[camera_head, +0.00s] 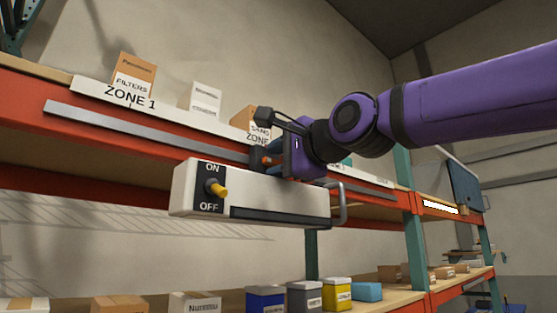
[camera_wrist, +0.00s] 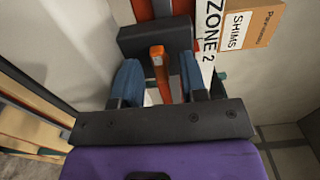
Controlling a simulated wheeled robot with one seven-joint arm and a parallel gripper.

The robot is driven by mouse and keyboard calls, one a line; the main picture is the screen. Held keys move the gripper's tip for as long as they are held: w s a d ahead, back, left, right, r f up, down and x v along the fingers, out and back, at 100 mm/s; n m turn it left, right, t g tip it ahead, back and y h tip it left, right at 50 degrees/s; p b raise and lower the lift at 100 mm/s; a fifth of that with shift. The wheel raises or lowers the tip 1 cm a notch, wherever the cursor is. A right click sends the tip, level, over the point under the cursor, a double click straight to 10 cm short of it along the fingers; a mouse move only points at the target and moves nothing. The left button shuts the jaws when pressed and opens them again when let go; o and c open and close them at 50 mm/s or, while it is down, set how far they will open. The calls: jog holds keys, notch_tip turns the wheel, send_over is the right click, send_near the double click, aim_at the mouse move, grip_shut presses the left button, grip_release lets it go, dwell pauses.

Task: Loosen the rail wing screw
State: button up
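The orange wing screw (camera_wrist: 160,75) stands between my gripper's (camera_wrist: 160,82) two blue fingers in the wrist view. A gap shows on each side of it, so the fingers are open around it and appear not to touch it. In the head view a small orange part of the screw (camera_head: 266,160) shows beside my gripper (camera_head: 277,160). The screw sits at a dark clamp block (camera_wrist: 155,38) on the grey rail (camera_head: 140,129). Below hangs the white console (camera_head: 270,200) with an ON/OFF plate and a yellow lever (camera_head: 219,191). My gripper hides part of the clamp in the head view.
The rail runs along the orange shelf beam (camera_head: 50,88), under boxes and zone labels. A metal handle (camera_head: 341,203) sticks out at the console's right end. Boxes and tins (camera_head: 265,299) stand on the lower shelf. Open space lies in front of the console.

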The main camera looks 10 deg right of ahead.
grip_shut()
